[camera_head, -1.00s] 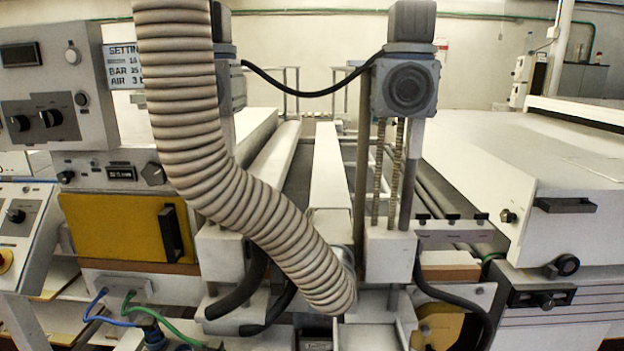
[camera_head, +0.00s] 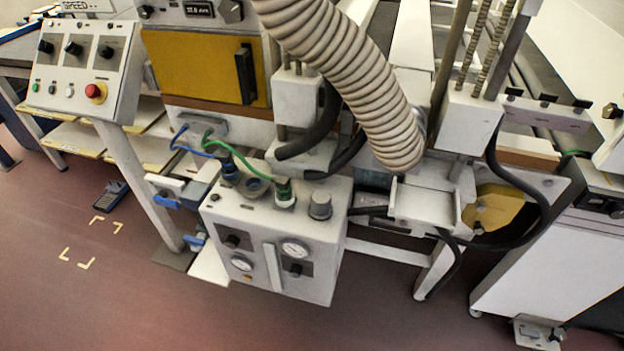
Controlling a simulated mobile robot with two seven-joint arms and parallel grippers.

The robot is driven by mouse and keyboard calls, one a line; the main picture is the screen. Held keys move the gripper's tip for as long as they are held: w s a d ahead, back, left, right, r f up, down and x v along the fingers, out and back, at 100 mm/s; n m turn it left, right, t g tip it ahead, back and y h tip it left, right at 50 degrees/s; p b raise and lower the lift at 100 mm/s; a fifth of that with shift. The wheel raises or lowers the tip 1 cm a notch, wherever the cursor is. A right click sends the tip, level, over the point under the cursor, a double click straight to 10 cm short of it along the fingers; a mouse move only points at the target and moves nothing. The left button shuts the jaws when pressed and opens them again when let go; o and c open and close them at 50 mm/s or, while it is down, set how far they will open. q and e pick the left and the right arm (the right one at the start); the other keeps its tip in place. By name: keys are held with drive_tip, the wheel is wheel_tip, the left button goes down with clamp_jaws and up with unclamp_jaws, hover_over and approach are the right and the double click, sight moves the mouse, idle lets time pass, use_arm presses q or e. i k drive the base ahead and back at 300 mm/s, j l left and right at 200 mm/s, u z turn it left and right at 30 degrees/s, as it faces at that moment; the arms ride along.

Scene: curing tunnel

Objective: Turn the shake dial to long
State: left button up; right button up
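No dial in view carries a readable shake or long label, so I cannot tell which one is the shake dial. A sloped control panel (camera_head: 125,75) at the upper left has three black knobs; one is the middle knob (camera_head: 73,48). A dark knob (camera_head: 231,10) sits beside a small display at the top edge. A light grey box (camera_head: 215,215) low in the middle has two dark knobs on its front, a left knob (camera_head: 231,242) and a right knob (camera_head: 296,269). Neither of my grippers is in view.
A ribbed hose (camera_head: 345,70) hangs across the machine front. Blue and green lines (camera_head: 235,147) run to the grey box's top. A red button (camera_head: 96,91) is on the sloped panel. A dark handset (camera_head: 113,195) lies on the floor. The reddish floor in front is largely clear.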

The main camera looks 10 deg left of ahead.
sight(232, 242)
drive_tip(key=u, duration=1.25)
